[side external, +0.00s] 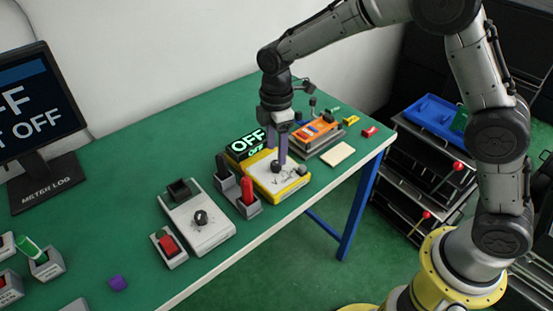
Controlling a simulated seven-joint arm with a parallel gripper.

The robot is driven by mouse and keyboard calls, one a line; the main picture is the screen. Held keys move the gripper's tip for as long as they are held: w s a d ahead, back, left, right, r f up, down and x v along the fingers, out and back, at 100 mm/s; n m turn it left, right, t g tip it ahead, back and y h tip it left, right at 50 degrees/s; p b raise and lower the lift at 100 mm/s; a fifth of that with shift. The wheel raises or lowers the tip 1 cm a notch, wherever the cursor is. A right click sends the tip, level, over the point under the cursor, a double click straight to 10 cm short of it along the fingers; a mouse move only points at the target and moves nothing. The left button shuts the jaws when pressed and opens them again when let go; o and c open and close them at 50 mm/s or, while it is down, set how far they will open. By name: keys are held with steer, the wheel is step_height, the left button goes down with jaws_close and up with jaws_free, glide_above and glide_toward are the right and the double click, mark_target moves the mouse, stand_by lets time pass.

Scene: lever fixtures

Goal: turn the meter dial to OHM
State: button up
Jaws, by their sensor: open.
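The meter (297,187) is a yellow-edged box with a pale face, near the table's right part. Its green display (246,142) reads OFF. A dark round dial (276,168) sits on its face; its pointer direction is too small to read. My gripper (279,153) points down over the meter, its fingers open. One finger comes down close to the dial; whether it touches cannot be told. The rear finger's lower end is hidden near the display.
A white box with a black knob (201,218), a red-switch box (169,247) and probe holders (248,197) stand left of the meter. An orange device (316,130) stands behind right. A monitor (32,105) at left reads OFF. Bare green table lies behind the boxes.

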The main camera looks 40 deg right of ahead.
mark_target(276, 162)
steer(key=shift+f, duration=2.2)
jaws_close()
